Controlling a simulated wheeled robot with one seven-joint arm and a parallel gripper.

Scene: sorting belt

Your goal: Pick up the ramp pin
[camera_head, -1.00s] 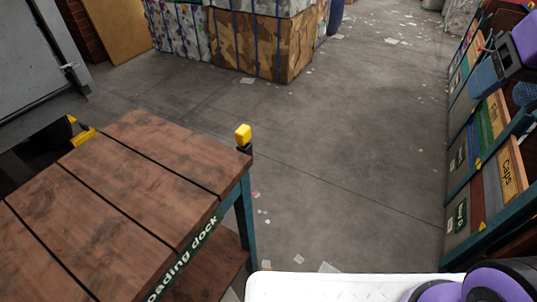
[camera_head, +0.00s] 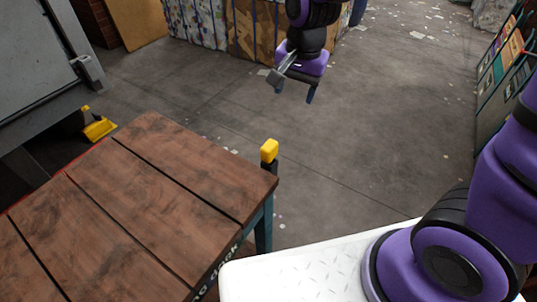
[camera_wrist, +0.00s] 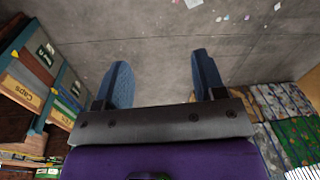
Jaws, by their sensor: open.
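My gripper (camera_head: 294,91) is up and beyond that corner in the head view, apart from the yellow block and over the floor. In the wrist view my gripper (camera_wrist: 161,65) shows two blue fingers spread wide with nothing between them but concrete floor. The yellow block is not in the wrist view.
Another yellow piece (camera_head: 99,128) sits beyond the dock's left edge, beside a grey metal structure (camera_head: 40,70). Wrapped bales (camera_head: 250,35) stand at the back. A shelf with labelled bins (camera_head: 500,75) is at the right. The floor between is open, with paper scraps.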

